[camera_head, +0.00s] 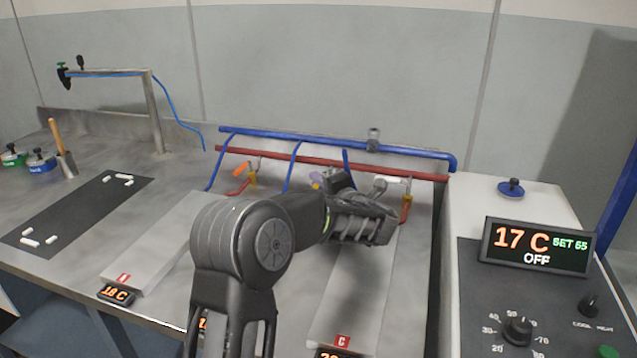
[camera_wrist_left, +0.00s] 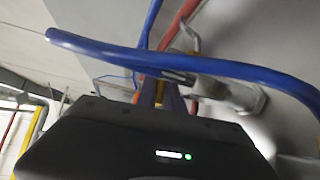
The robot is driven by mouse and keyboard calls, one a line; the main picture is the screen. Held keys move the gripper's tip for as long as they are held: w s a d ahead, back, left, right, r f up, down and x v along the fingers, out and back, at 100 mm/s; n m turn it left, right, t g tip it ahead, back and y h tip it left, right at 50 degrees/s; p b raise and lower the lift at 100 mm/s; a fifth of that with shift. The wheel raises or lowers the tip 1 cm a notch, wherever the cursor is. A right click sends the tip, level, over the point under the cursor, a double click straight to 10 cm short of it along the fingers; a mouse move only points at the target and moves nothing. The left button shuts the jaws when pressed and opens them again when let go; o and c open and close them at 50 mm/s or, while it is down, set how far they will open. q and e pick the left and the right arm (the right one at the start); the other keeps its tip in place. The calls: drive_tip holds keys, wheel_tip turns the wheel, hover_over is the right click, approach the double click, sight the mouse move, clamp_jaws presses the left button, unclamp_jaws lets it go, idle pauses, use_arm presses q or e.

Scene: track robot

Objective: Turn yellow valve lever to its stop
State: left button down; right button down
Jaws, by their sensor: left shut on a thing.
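My left gripper (camera_head: 328,182) reaches in at the middle valve, below the blue and red pipes at the back of the bench. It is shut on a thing. In the left wrist view, a small yellow-orange piece (camera_wrist_left: 161,88), which looks like the yellow valve lever, shows between two purple strips. My gripper's dark body hides most of it, so its angle cannot be told. A small purple patch shows by the gripper in the head view. To the left is an orange lever (camera_head: 242,169); to the right, a white lever (camera_head: 391,180). My right gripper is not in view.
A blue pipe (camera_head: 290,138) and a red pipe (camera_head: 275,159) run above the valves; the blue pipe (camera_wrist_left: 240,69) crosses close before my left wrist. Pale plates lie below the valves. A control box with a 17 C display (camera_head: 536,247) stands at the right.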

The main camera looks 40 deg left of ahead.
use_arm(q)
drive_tip(key=shift+f, duration=0.1)
drive_tip(key=m+t+h+b, duration=0.1)
drive_tip(key=b, duration=0.1)
drive_tip(key=a+m+t+b, duration=0.1)
drive_tip(key=b, duration=0.1)
drive_tip(key=shift+s+a+f+t+h, duration=0.1)
drive_tip(key=shift+s+a+t+h, duration=0.15)
drive_tip(key=shift+t+h, duration=0.15)
drive_tip(key=shift+m+t+h, duration=0.3)
drive_tip(key=shift+m+t, duration=0.1)
drive_tip(key=shift+w+r, duration=0.1)
drive_tip(key=shift+r, duration=0.1)
drive_tip(key=c, duration=1.5)
unclamp_jaws()
drive_tip(key=shift+o, duration=0.2)
drive_tip(key=v, duration=0.8)
drive_tip(key=shift+a, duration=0.1)
